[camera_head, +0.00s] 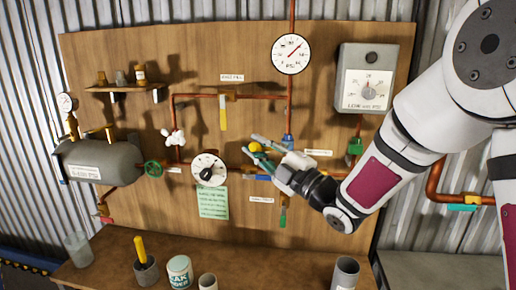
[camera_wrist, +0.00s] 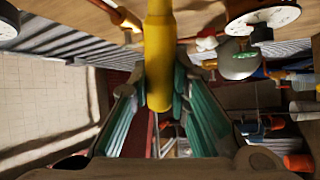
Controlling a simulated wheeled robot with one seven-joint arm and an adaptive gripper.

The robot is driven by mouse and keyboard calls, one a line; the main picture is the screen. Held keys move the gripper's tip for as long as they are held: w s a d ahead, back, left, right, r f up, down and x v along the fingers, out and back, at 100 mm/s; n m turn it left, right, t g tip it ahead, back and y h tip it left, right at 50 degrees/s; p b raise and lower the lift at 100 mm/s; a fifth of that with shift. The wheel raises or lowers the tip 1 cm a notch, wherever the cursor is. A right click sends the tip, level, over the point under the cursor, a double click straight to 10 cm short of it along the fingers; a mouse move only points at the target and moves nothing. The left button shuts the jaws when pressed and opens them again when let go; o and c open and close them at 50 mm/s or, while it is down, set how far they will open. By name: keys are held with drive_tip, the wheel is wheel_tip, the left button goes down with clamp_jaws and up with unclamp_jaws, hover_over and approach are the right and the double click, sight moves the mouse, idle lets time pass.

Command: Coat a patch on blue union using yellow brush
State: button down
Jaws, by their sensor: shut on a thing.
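My gripper (camera_head: 264,152) is in front of the board, its teal fingers shut on a yellow cylindrical handle, which I take to be the yellow brush (camera_head: 256,147). In the wrist view the yellow brush (camera_wrist: 160,50) stands between the fingertips (camera_wrist: 160,82); its bristles are not visible. The blue union (camera_head: 288,141) is on the vertical copper pipe below the pressure gauge, just right of and behind the gripper in the picture. I cannot tell whether the brush touches anything, and no coated patch can be made out.
A dark pot (camera_head: 147,272) on the bench holds another yellow handle (camera_head: 139,248). A labelled can (camera_head: 180,270), a clear glass (camera_head: 78,248) and small cups stand nearby. Copper pipes, a white dial (camera_head: 208,169), a gauge (camera_head: 291,53) and a grey box (camera_head: 368,78) crowd the board.

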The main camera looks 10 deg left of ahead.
drive_tip(key=shift+d, duration=0.5)
drive_tip(key=shift+a+b, duration=0.45)
drive_tip(key=shift+a, duration=0.45)
drive_tip(key=s+p, duration=0.2)
drive_tip(key=s, duration=0.4)
idle(0.5)
drive_tip(key=shift+a, duration=0.1)
drive_tip(key=s+p, duration=0.1)
drive_tip(key=s, duration=0.2)
idle(0.4)
idle(0.6)
